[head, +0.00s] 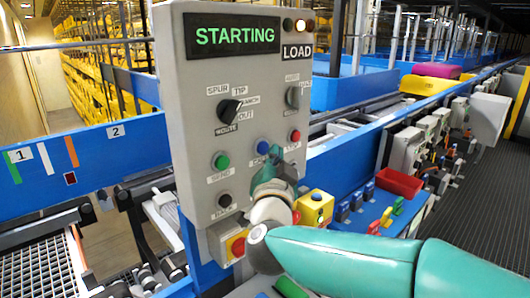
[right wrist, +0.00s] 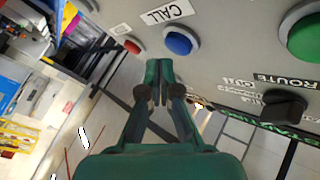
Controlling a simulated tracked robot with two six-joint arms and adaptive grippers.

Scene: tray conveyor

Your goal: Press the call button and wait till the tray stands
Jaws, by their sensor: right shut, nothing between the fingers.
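The blue call button (head: 263,147) sits on the grey control panel (head: 205,100), between a green and a red button. It also shows in the right wrist view (right wrist: 180,40), below the CALL label. My right gripper (head: 273,163) is shut and empty, with its tips just below the button in the head view. In the right wrist view its fingertips (right wrist: 158,64) lie beside the button, apart from it in the picture; I cannot tell how near they are in depth. The panel display (head: 236,37) reads STARTING in green, and a lamp (head: 300,25) above LOAD glows. My left gripper is out of view.
A black route knob (head: 230,110) and a green send button (head: 221,161) are on the panel's left side. A yellow box with a button (head: 316,206) and a red bin (head: 398,183) stand right of the panel. Blue conveyor rails (head: 80,158) run behind it.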

